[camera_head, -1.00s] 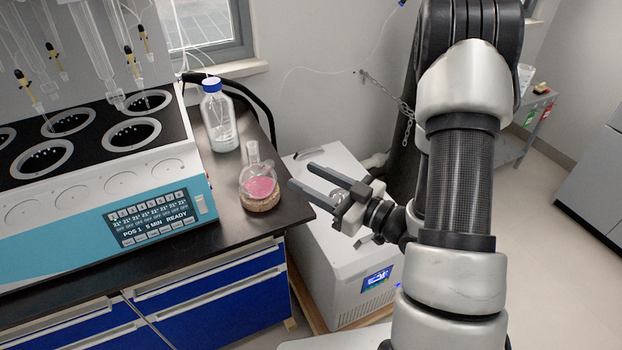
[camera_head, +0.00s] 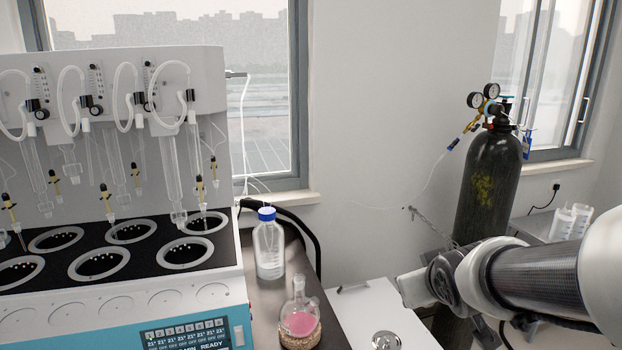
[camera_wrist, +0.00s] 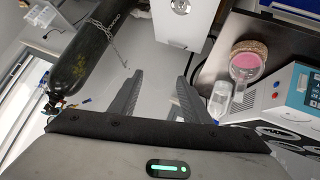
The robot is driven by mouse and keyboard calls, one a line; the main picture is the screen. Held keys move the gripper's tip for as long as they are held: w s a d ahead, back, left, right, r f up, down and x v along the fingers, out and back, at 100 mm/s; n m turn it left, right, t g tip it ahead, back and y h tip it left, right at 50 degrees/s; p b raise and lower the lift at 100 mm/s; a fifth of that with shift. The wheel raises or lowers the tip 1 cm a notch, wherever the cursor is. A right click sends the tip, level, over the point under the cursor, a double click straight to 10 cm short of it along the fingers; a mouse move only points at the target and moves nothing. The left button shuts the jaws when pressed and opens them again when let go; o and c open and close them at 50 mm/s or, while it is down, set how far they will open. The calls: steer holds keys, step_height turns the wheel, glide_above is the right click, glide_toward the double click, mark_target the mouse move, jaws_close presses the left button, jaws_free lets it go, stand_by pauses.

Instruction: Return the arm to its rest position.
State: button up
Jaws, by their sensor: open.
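My arm (camera_head: 520,275) reaches in from the right edge of the head view, bent low in front of a gas cylinder. The fingers of my gripper do not show in that view. In the wrist view my gripper (camera_wrist: 160,76) shows two dark fingers spread apart, with nothing between them. A round flask with pink liquid (camera_head: 300,322) stands on a cork ring on the dark bench, apart from my arm. It also shows in the wrist view (camera_wrist: 246,64), to the right of the fingers.
The distiller (camera_head: 120,290) fills the left. A blue-capped bottle (camera_head: 268,247) stands on the bench behind the flask. The dark gas cylinder (camera_head: 488,190) stands by the wall, close behind my arm in the picture. A white cabinet (camera_head: 365,315) stands right of the bench.

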steer(key=s+a+r+m+g+y, duration=0.15)
steer(key=s+a, duration=0.25)
steer(key=s, duration=0.5)
steer(key=s+a+r+m+g, duration=0.1)
steer(key=s+a+g, duration=0.2)
steer(key=s, duration=0.6)
step_height(320, 180, up, 15)
steer(key=p, duration=1.4)
steer(key=shift+d+f, duration=0.15)
steer(key=shift+f, duration=0.05)
